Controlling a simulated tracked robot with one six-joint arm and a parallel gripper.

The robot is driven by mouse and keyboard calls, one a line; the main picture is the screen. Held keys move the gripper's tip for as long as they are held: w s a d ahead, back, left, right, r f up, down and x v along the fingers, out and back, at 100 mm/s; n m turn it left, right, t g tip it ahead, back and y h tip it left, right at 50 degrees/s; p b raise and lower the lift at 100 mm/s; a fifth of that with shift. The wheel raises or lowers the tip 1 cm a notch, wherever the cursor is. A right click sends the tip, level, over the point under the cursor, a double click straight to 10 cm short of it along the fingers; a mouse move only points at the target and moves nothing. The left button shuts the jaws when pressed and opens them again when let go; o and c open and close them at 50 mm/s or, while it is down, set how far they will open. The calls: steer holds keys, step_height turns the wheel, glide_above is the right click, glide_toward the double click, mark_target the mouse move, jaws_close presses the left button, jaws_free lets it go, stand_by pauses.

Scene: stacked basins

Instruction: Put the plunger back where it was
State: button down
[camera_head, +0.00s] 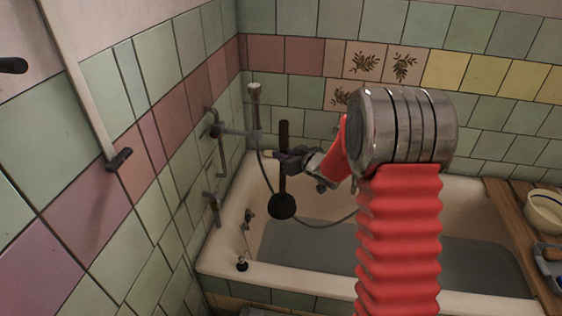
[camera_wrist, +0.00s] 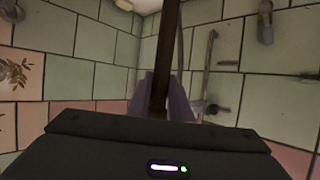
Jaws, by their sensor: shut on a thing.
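The plunger (camera_head: 283,160) is a dark stick with a round black cup (camera_head: 282,206) at its lower end. In the head view it hangs upright above the bathtub (camera_head: 214,264), near the tiled corner. My gripper (camera_head: 283,162) is shut on the handle, around its middle. In the wrist view the dark handle (camera_wrist: 164,60) runs up between the two purplish fingers (camera_wrist: 165,95). The cup is outside the wrist view. Where the plunger stood before cannot be told from these frames.
A shower hose and handset (camera_head: 254,92) and wall pipes (camera_head: 220,150) are close to the left of the plunger. A wooden board (camera_head: 510,225) with a bowl (camera_head: 545,211) lies across the tub at the right. A small black stopper (camera_head: 242,264) sits on the tub rim.

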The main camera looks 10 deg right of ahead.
steer(key=s+r+h, duration=0.1)
steer(key=s+r, duration=0.8)
steer(key=r, duration=0.5)
steer(key=shift+s+a+m+t, duration=0.3)
steer(key=shift+a+m, duration=0.1)
steer(key=shift+a, duration=0.05)
steer(key=shift+s, duration=0.1)
